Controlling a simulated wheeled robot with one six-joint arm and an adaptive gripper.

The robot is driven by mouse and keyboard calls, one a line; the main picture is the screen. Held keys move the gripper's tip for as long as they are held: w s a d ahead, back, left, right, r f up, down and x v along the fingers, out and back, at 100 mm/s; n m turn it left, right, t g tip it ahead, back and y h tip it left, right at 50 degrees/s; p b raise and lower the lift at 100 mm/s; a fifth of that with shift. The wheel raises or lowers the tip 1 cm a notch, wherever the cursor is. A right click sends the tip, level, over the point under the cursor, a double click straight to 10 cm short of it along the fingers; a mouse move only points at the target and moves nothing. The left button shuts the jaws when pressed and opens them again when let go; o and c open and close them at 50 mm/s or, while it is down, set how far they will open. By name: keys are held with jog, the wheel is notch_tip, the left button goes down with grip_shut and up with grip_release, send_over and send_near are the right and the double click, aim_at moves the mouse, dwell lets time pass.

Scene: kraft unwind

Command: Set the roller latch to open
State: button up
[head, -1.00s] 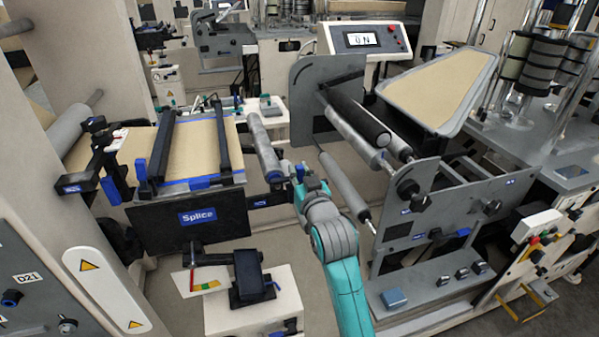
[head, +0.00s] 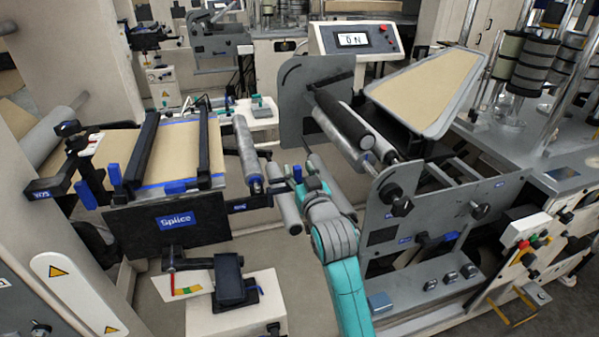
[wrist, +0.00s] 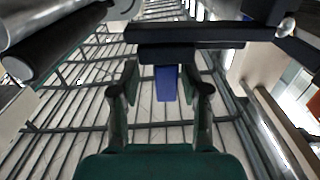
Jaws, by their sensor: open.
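A blue tab (wrist: 166,84) hangs from a black bar (wrist: 190,52) in the wrist view; it appears to be the roller latch handle. My gripper (wrist: 160,92) is open, with one finger on each side of the tab. A gap shows beside the tab, and I cannot tell whether either finger touches it. In the head view my gripper (head: 300,188) is at the right end of the splice unit, beside the short grey roller (head: 248,155). My own wrist partly hides the latch there, so its setting cannot be read.
The splice table (head: 175,222) with its blue label stands left of my arm. The unwind frame (head: 405,225) with its rollers stands close on the right. A white block with a black device (head: 235,278) sits front left. A display (head: 352,40) reads ON.

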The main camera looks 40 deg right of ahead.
jog(key=v, duration=1.2)
dwell(0.4)
jog(key=s+a+f+n+g+y, duration=0.1)
jog(key=s+a+f+y, duration=0.1)
jog(key=s+a+f, duration=0.45)
jog(key=s+a+f+n+y, duration=0.1)
jog(key=s+a+f, duration=0.2)
jog(key=s+f, duration=0.7)
jog(key=s+a+f+y, duration=0.1)
jog(key=s+a, duration=0.1)
jog(key=s, duration=0.8)
jog(key=s+a+f+n+g+y, duration=0.1)
jog(key=s+a, duration=0.1)
jog(key=s, duration=0.8)
jog(key=shift+s+a+f+n+y, duration=0.15)
jog(key=shift+s+a+n+y, duration=0.15)
jog(key=shift+s, duration=0.1)
